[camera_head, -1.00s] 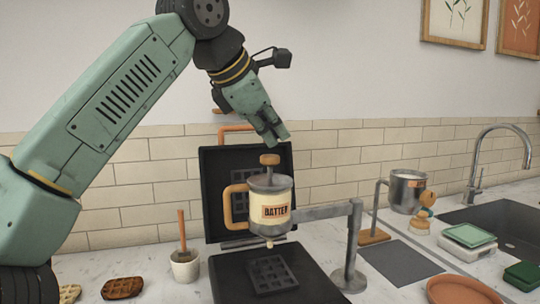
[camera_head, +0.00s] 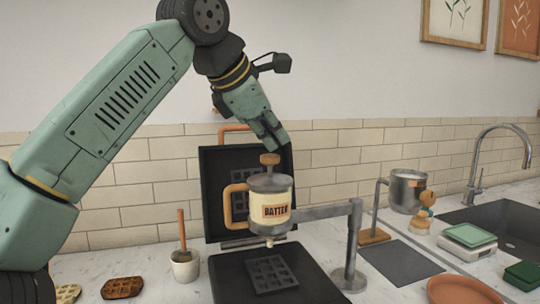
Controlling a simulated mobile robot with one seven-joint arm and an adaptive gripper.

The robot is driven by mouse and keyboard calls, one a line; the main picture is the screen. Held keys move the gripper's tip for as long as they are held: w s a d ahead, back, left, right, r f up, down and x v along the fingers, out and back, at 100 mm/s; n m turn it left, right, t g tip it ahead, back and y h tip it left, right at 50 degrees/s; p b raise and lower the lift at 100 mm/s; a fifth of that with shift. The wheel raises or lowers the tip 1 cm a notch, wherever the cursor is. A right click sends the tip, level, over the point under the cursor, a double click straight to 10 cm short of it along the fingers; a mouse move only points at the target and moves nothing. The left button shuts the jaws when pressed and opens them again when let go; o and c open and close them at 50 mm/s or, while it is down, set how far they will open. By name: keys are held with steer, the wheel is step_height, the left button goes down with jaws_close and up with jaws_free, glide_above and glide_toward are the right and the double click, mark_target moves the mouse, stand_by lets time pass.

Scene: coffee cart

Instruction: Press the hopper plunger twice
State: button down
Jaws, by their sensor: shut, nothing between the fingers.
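The batter hopper (camera_head: 270,205) is a cream can with a grey lid, an orange side handle and a "BATTER" label. A grey stand (camera_head: 353,245) holds it over the open waffle iron (camera_head: 225,285). Its plunger knob (camera_head: 270,159) is orange-brown and stands up above the lid on a short stem. My gripper (camera_head: 281,145) is shut and empty, with its tips just above and right of the knob. I cannot tell whether they touch it. A small drop shows at the nozzle (camera_head: 269,242) under the hopper.
A steel pot on a stand (camera_head: 405,190), a scale (camera_head: 467,238), an orange plate (camera_head: 463,291) and a sink (camera_head: 505,225) are at the right.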

mark_target(273, 155)
steer(key=shift+f+b, duration=0.4)
steer(key=shift+f, duration=0.4)
stand_by(0.8)
stand_by(0.3)
steer(key=shift+r+p, duration=1.2)
steer(key=shift+p, duration=0.1)
step_height(273, 155, up, 5)
steer(key=p, duration=0.5)
